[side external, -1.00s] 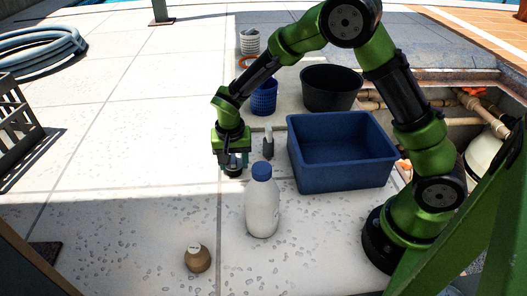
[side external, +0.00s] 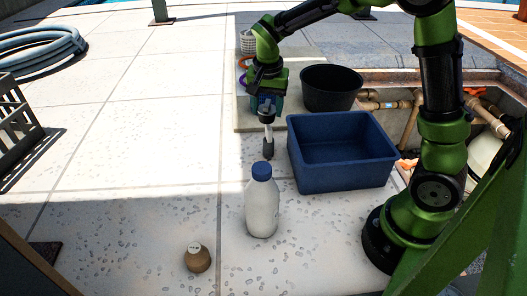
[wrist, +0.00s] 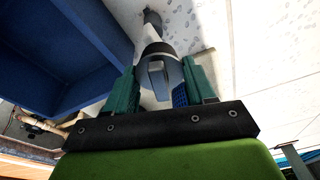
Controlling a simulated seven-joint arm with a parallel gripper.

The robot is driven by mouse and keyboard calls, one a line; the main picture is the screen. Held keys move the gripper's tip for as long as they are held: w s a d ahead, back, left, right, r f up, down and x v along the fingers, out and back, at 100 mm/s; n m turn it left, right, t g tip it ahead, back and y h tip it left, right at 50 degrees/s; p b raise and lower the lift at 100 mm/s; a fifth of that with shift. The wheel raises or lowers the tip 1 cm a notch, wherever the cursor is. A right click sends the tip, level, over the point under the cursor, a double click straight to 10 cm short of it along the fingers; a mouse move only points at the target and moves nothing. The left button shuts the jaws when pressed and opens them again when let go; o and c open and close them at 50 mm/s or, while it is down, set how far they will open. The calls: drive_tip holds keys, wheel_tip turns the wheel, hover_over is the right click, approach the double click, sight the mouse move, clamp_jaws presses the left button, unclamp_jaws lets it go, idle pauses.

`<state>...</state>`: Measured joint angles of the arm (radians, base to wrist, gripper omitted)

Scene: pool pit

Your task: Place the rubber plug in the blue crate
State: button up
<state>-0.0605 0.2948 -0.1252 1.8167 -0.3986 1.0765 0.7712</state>
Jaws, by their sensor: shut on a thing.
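My gripper (side external: 267,112) is raised off the ground, left of the blue crate (side external: 342,175) and near its back left corner. It is shut on the rubber plug, a dark grey round piece with a raised tab, which shows between the fingers in the wrist view (wrist: 160,76). In the side view the plug (side external: 267,119) is small and partly hidden at the fingertips. The blue crate is open at the top, and the part of its inside that shows is empty. Its wall also shows at the left of the wrist view (wrist: 75,50).
A white bottle with a blue cap (side external: 262,208) and a small brown container (side external: 197,258) are in front. A black tub (side external: 330,90) stands behind the crate.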

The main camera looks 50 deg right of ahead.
drive_tip(key=s+d+m+g, duration=0.1)
drive_tip(key=s+d+m, duration=0.6)
drive_tip(key=s+d, duration=0.3)
drive_tip(key=m, duration=0.3)
hover_over(337, 151)
drive_tip(key=a, duration=0.2)
drive_tip(key=s+f+m, duration=0.1)
drive_tip(key=f, duration=0.3)
drive_tip(key=s+f+m+g, duration=0.1)
drive_tip(key=s+f+m, duration=0.1)
drive_tip(key=f, duration=0.2)
drive_tip(key=s+f+m, duration=0.1)
drive_tip(key=s+f, duration=0.1)
drive_tip(key=f, duration=0.2)
drive_tip(key=shift+s+a+m, duration=0.2)
drive_tip(key=shift+a+m, duration=0.05)
drive_tip(key=shift+m, duration=0.15)
drive_tip(key=shift+f, duration=0.15)
drive_tip(key=o, duration=1.1)
drive_tip(key=shift+c, duration=0.2)
